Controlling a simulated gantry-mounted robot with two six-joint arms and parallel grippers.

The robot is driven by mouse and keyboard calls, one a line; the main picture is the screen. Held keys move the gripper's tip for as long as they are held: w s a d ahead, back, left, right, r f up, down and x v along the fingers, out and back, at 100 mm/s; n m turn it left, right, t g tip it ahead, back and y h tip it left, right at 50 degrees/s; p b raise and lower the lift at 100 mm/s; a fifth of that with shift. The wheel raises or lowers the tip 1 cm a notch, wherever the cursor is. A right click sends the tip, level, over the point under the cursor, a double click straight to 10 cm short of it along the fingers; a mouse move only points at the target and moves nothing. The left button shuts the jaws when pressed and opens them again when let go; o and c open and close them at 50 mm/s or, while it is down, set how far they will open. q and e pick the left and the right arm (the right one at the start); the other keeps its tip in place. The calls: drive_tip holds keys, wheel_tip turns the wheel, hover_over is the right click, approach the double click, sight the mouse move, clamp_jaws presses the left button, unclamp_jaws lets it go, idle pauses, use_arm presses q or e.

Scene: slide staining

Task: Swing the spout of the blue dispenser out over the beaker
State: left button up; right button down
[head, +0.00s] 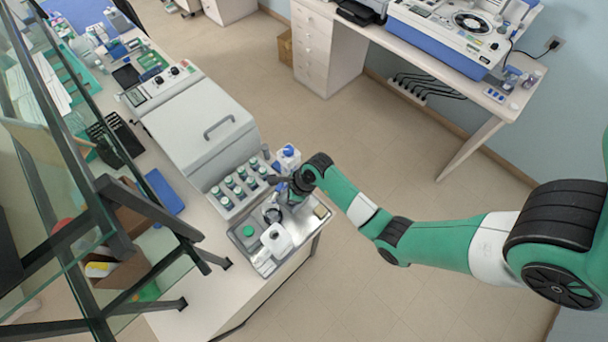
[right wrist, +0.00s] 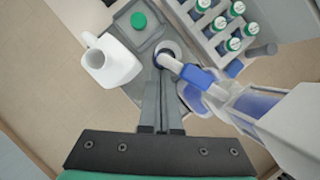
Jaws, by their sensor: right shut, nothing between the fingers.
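The blue dispenser (head: 287,155), a white bottle with a blue top, stands at the bench's right edge behind my right gripper (head: 282,187). In the right wrist view its blue collar (right wrist: 197,77) and pale spout (right wrist: 174,65) show; the spout points left. The right gripper (right wrist: 164,76) is shut and empty, its fingertips close beside the spout's end; contact cannot be told. A round pale-rimmed vessel (right wrist: 168,47), perhaps the beaker, lies just beyond the spout tip and partly behind it. My left gripper is not in view.
A rack of several green-capped bottles (head: 228,182) stands left of the dispenser. A large grey-lidded machine (head: 200,125) is behind. Open floor lies to the right.

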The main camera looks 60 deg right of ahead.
drive_tip(key=shift+w+b, duration=0.35)
drive_tip(key=shift+w, duration=0.75)
drive_tip(key=s+a+r+p, duration=0.1)
drive_tip(key=s+r, duration=0.3)
drive_tip(key=r, duration=0.4)
idle(0.3)
drive_tip(key=shift+a, duration=0.1)
